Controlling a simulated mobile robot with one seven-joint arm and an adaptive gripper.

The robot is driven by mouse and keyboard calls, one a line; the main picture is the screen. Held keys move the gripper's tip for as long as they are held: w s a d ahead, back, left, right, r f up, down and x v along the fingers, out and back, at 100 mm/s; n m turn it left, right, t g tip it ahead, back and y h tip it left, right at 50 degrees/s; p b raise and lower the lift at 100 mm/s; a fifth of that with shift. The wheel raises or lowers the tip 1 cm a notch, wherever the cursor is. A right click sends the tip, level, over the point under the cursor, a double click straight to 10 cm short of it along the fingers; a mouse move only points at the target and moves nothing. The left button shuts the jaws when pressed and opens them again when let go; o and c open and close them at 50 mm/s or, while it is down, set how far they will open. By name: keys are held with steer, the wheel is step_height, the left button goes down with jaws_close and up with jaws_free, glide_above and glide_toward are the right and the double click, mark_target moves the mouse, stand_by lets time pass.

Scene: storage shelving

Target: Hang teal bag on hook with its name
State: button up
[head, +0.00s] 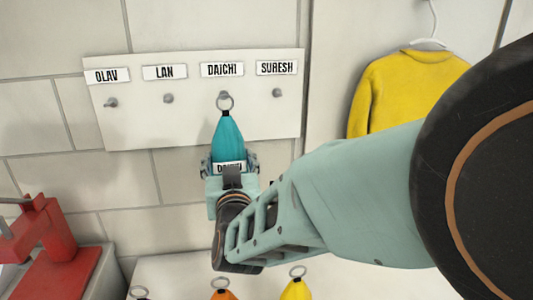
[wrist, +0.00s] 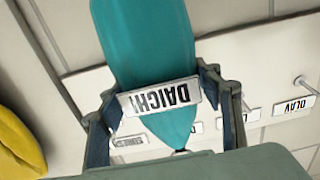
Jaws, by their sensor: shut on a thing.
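The teal bag (head: 228,137) hangs upright in front of the white hook board (head: 200,127), with a metal ring (head: 225,102) at its top. My gripper (head: 230,166) is shut on its lower part, a finger on each side. Its white label reads DAICHI; the label (wrist: 160,96) is upside down in the wrist view. The hook (head: 224,95) under the DAICHI sign (head: 222,69) overlaps the top of the ring in the head view. I cannot tell whether the ring is around the hook or just before it. The ring is not clearly visible in the wrist view.
Hooks under OLAV (head: 110,103), LAN (head: 168,98) and SURESH (head: 277,92) are bare. A yellow sweater (head: 400,90) hangs at right. Orange (head: 224,295) and yellow (head: 296,290) ringed bags show below. A red object (head: 55,245) stands at lower left.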

steer(key=f+x, duration=0.1)
steer(key=x, duration=0.7)
steer(key=shift+b, duration=0.3)
stand_by(0.4)
steer(key=shift+f, duration=0.15)
stand_by(0.5)
steer(key=o, duration=1.6)
steer(key=shift+o, duration=0.2)
steer(key=shift+f, duration=0.15)
steer(key=shift+s, duration=0.15)
